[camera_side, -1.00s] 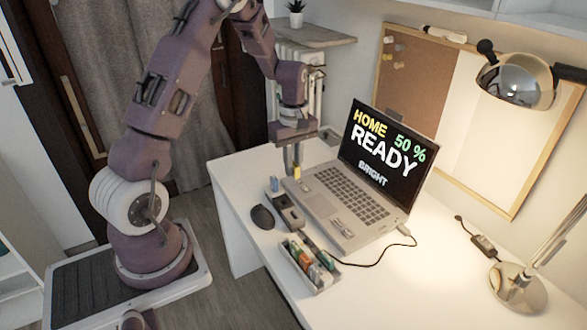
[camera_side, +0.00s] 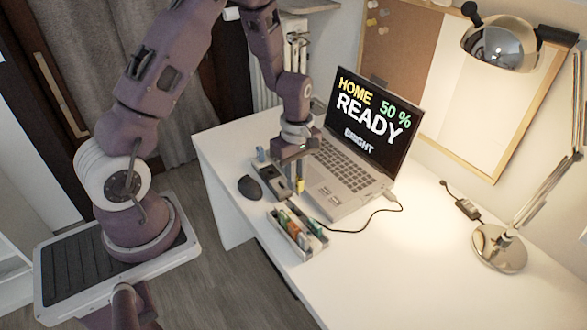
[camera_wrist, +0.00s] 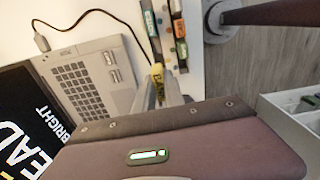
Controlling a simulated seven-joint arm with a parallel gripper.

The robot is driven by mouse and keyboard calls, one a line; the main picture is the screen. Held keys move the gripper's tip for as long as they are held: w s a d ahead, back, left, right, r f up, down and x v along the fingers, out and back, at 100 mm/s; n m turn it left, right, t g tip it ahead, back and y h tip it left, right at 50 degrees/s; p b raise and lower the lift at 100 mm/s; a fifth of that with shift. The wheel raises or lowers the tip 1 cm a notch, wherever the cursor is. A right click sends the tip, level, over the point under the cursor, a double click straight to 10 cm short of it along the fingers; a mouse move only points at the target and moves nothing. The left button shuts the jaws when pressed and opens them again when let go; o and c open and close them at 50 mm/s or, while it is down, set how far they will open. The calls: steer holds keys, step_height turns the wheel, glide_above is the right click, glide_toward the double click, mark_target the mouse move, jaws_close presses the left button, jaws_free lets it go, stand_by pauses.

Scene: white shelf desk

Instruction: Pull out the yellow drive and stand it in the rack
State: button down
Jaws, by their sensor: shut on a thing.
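The yellow drive (camera_side: 300,186) is held upright between the fingers of my gripper (camera_side: 299,178), beside the laptop's left front edge. In the wrist view the yellow drive (camera_wrist: 157,76) shows at the fingertips of my gripper (camera_wrist: 162,88). It is clear of the laptop's side. A low dark grey slotted holder (camera_side: 272,177), which looks like the rack, lies left of the gripper. I cannot tell how high the yellow drive is above the desk.
The open laptop (camera_side: 345,175) has a cable at its near right side. A tray (camera_side: 296,247) of several coloured items stands in front of the holder. A lamp (camera_side: 500,247) stands right. The desk's near right is clear.

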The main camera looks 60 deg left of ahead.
mark_target(296, 193)
steer(key=shift+f, duration=2.9)
steer(key=shift+f, duration=1.7)
steer(key=c, duration=1.3)
jaws_free()
steer(key=shift+c, duration=0.2)
step_height(296, 193, up, 7)
steer(key=shift+r, duration=0.1)
